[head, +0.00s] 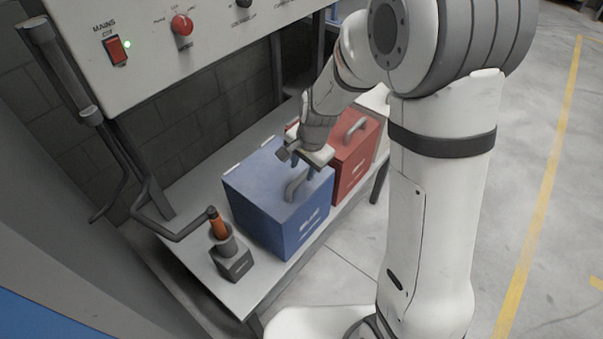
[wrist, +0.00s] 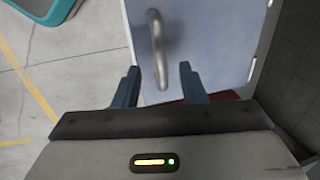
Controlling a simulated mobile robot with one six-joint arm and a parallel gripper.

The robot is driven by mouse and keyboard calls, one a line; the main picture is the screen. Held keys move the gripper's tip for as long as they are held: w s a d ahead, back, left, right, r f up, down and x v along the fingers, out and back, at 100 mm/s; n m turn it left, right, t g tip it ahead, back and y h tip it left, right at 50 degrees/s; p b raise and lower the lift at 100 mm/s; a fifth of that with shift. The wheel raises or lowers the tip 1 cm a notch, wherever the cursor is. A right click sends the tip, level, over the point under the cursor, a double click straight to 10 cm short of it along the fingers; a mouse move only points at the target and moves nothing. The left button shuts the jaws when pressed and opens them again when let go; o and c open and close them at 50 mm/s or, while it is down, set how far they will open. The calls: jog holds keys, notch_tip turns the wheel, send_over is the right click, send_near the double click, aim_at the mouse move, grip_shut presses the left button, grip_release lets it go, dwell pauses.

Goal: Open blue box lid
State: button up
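The blue box (head: 275,195) stands on the bench with its lid shut. Its lid (head: 262,172) carries a grey curved handle (head: 297,184) near the front edge. My gripper (head: 302,166) is above the lid, close to the handle. The lid also shows in the wrist view (wrist: 205,40). I cannot tell whether a finger touches the handle.
A red box (head: 352,160) with a grey handle stands right beside the blue box. A dark holder (head: 232,262) with an orange-handled tool stands at the front left of the bench (head: 190,205). A control panel (head: 150,45) hangs above the back.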

aim_at(300, 179)
jog(key=shift+w+a+f, duration=0.15)
jog(key=shift+a+f, duration=0.05)
jog(key=shift+f, duration=0.95)
jog(key=shift+w+a+f, duration=0.15)
jog(key=shift+f, duration=0.95)
jog(key=shift+c, duration=0.2)
grip_shut()
